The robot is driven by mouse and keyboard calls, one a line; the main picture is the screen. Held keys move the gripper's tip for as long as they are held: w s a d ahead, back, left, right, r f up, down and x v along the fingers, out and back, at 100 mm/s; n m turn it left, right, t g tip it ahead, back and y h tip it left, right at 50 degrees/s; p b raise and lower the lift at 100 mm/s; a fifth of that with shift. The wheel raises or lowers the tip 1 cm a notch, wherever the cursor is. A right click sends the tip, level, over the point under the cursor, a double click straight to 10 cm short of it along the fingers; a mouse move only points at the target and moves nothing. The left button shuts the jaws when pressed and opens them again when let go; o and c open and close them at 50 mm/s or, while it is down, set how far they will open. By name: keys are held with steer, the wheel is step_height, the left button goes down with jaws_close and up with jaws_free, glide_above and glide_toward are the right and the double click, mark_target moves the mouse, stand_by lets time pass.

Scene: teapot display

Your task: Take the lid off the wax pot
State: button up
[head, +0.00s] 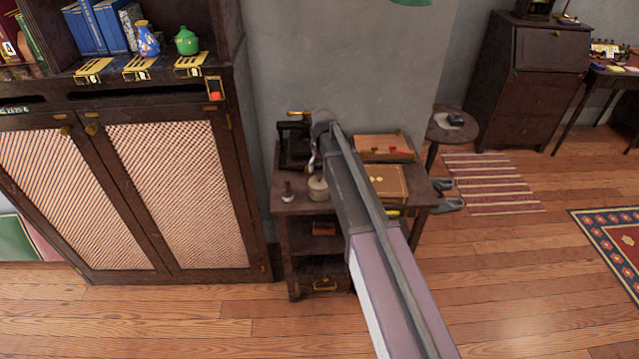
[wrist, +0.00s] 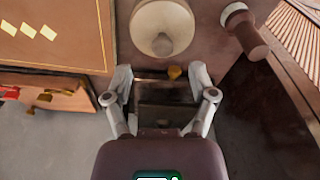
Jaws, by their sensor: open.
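The wax pot (head: 318,190) is a small round cream pot on the small dark side table, its lid on. In the head view my gripper (head: 315,150) hangs over the table behind the pot, partly hidden by my arm.
A dark-handled stamp (wrist: 245,30) stands beside the pot. A flat wooden box (wrist: 55,35) lies on the other side, with a red-marked tray (head: 385,147) behind it. A dark object (wrist: 165,105) lies beneath the fingers. A tall cabinet (head: 170,190) stands left of the table.

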mark_target(320, 176)
steer(key=shift+f, duration=0.15)
steer(key=shift+w+a+f+b, duration=0.1)
steer(key=shift+w+f+b, duration=0.05)
steer(key=shift+f+b, duration=1.15)
steer(key=shift+w+a+f+b, duration=0.1)
steer(key=shift+f+b, duration=1.1)
steer(key=shift+b, duration=0.15)
jaws_close()
